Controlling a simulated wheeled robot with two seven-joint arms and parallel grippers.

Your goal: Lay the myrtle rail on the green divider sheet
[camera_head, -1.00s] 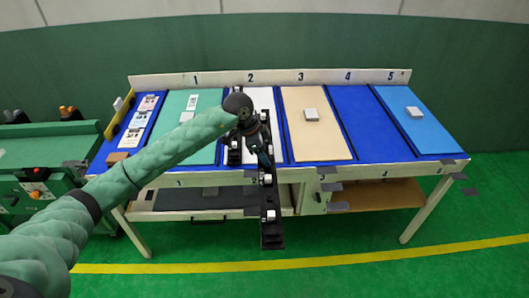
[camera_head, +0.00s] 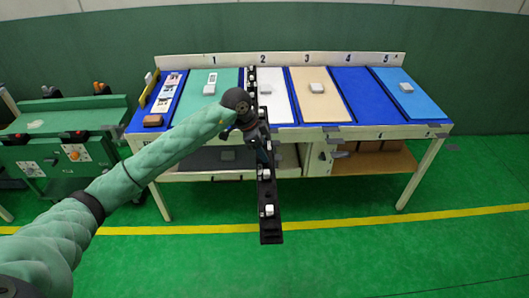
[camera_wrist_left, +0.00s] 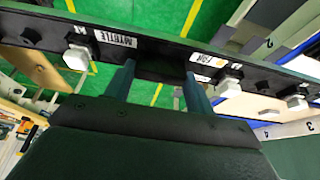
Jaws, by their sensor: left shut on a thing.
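My left gripper (camera_head: 264,152) is shut on the myrtle rail, a long black strip with white clips (camera_head: 266,205). The rail hangs lengthwise in front of the table, its near end over the green floor and its far part overlapping the white sheet in the picture. In the left wrist view, the rail (camera_wrist_left: 160,68) runs between the fingers and its MYRTLE label shows. The green divider sheet (camera_head: 190,103) lies on the table under number 1, left of the rail, with a white block on it. My left forearm covers its front part. My right gripper is not in view.
White (camera_head: 275,105), tan (camera_head: 318,108) and light blue (camera_head: 410,101) sheets lie in bays 2, 3 and 5, each with a block. Bay 4 is bare blue. A low shelf (camera_head: 375,162) is under the table. A green cart (camera_head: 70,140) stands at the left. The floor in front is clear.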

